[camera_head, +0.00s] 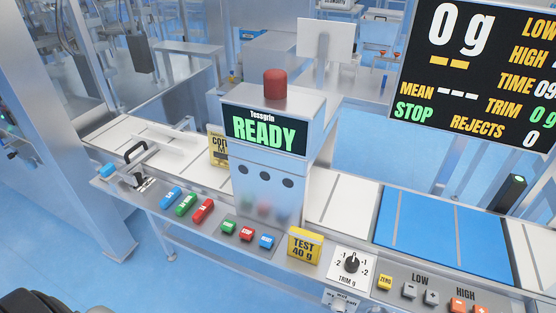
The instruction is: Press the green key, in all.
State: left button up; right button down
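A small green key (229,227) sits on the sloped front panel, left of a red STOP key (247,233) and a blue key (267,241). Farther left, a longer green key (186,204) lies between a blue one (170,197) and a red one (203,211). Their small lettering is hard to read. The machine's screen (264,131) reads READY in green. No gripper is clearly in view; a dark rounded part shows at the bottom left corner, and I cannot tell what it is.
A yellow TEST 40 g block (305,245), a trim knob (351,262) and a yellow ZERO key (385,282) stand to the right on the panel. A red dome (275,83) tops the machine. The display board (480,75) shows 0 g, STOP and REJECTS 0. The blue belt section (440,235) is empty.

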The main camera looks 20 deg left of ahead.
aim_at(228, 225)
jog(key=i+j+u, duration=0.15)
jog(key=u, duration=0.9)
